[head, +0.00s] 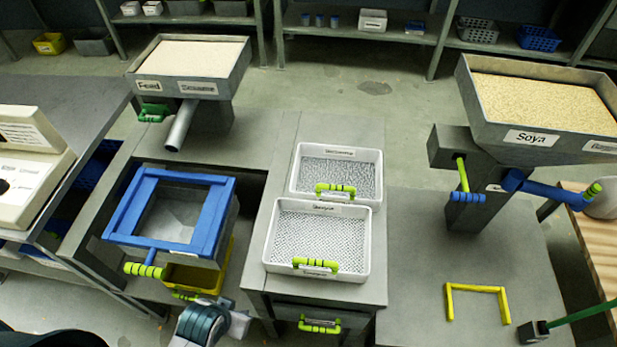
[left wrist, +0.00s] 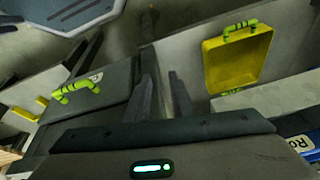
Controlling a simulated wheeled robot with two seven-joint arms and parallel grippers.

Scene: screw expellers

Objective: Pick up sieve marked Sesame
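Two white sieves with perforated bottoms and green handles sit on the grey cabinet in the head view. The rear sieve (head: 338,176) has a small blurred label that seems to read Sesame. The front sieve (head: 316,238) has a shorter blurred label that seems to read Soya. My left gripper's wrist shows at the bottom of the head view, below and left of the cabinet top, apart from both sieves. In the left wrist view my left gripper (left wrist: 163,82) has its two dark fingers apart with nothing between them. My right gripper is in neither view.
A blue-framed hopper (head: 226,216) stands left of the sieves, with a yellow bin (head: 205,273) below it; the bin also shows in the left wrist view (left wrist: 238,62). A drawer handle (head: 320,326) juts from the cabinet front. Seed-filled trays (head: 190,85) and (head: 535,145) stand behind.

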